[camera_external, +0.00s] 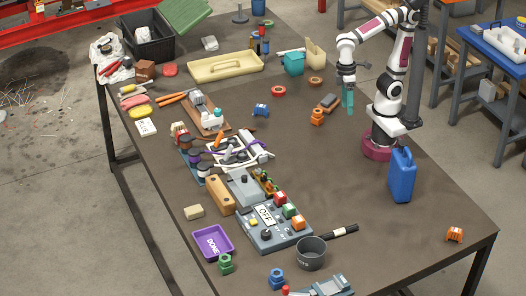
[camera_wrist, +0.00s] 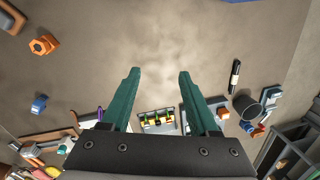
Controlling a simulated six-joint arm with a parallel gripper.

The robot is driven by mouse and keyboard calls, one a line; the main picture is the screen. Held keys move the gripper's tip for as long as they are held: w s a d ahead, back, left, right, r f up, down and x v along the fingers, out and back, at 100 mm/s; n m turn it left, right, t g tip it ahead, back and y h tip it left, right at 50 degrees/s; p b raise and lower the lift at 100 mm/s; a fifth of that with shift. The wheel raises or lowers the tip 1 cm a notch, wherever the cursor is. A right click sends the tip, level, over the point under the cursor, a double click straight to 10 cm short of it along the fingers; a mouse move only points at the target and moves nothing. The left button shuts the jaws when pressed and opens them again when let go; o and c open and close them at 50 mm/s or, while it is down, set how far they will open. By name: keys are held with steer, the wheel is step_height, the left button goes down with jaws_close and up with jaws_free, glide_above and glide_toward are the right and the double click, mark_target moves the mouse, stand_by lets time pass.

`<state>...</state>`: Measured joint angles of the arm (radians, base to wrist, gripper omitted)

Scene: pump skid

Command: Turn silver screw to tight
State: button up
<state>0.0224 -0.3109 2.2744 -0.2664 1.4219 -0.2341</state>
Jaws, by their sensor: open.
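I cannot make out a silver screw for certain in either view; it is too small or hidden. A grey box with a dark knob (camera_external: 243,187) and a narrow terminal strip (camera_external: 266,181) stand mid-table. A similar strip with colored parts (camera_wrist: 157,121) shows beyond my fingers in the wrist view. My gripper (camera_external: 348,99) has teal fingers and hangs above the back right of the table, well away from the boxes. In the wrist view my gripper (camera_wrist: 158,73) is open, with nothing between its fingers.
A panel marked OFF (camera_external: 265,215), a dark cup (camera_external: 311,253) and a purple DONE tray (camera_external: 212,242) are at the front. A blue canister (camera_external: 401,175) stands at the right. An orange nut-like piece (camera_external: 317,117) lies near my gripper. The right-hand tabletop is mostly clear.

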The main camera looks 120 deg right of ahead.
steer(key=w+d+n, duration=0.3)
steer(key=w+n, duration=0.2)
steer(key=w, duration=1.2)
steer(key=n+h, duration=0.2)
steer(key=n, duration=0.5)
glide_above(258, 172)
steer(key=d, duration=0.1)
step_height(258, 172, down, 7)
steer(key=shift+m, duration=0.3)
steer(key=f, duration=1.4)
steer(key=shift+s, duration=0.25)
steer(key=shift+f, duration=0.4)
jaws_close()
